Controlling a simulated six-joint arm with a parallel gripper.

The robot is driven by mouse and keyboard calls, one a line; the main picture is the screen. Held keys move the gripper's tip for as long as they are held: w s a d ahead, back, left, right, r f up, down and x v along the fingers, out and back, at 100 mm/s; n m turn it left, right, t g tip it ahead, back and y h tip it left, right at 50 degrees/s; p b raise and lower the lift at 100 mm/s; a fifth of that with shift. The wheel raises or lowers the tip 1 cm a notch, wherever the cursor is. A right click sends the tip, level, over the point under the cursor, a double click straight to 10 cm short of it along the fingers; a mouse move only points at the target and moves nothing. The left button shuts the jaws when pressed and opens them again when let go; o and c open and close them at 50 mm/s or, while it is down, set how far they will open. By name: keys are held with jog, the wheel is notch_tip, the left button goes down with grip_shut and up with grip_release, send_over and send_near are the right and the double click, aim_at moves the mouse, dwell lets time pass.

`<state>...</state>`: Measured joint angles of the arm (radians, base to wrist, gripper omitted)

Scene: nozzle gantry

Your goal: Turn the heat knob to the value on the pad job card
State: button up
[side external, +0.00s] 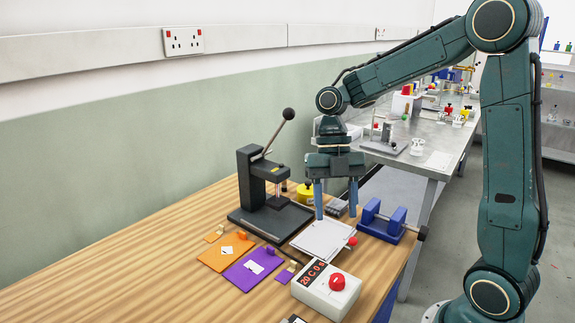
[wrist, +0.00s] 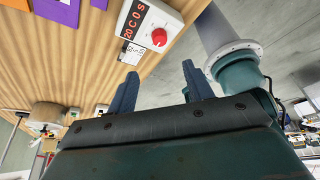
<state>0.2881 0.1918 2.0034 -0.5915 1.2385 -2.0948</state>
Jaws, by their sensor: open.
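A white control box (side external: 318,297) stands at the front of the wooden bench, with a red digital display (side external: 313,273) that seems to read 20 C 0 s. Its red knob (side external: 337,282) also shows in the wrist view (wrist: 159,37). A small card with dark print (wrist: 132,53) lies beside the box in the wrist view; its print is too small to read. My gripper (side external: 336,215) is open and empty, above a white plate (side external: 320,240) and behind the box. In the wrist view my gripper (wrist: 160,70) has its fingers apart, clear of the knob.
A black lever press (side external: 260,200) stands at the back left. A blue bracket (side external: 382,222) stands near the right edge. An orange pad (side external: 213,259) and a purple pad (side external: 240,276) lie at left, each bearing a pale card. The bench at front left is clear.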

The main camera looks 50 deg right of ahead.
aim_at(338, 278)
jog(key=shift+f, duration=0.2)
jog(key=x, duration=1.3)
jog(key=shift+s+a+f, duration=0.1)
jog(key=shift+f, duration=0.15)
jog(key=c, duration=1)
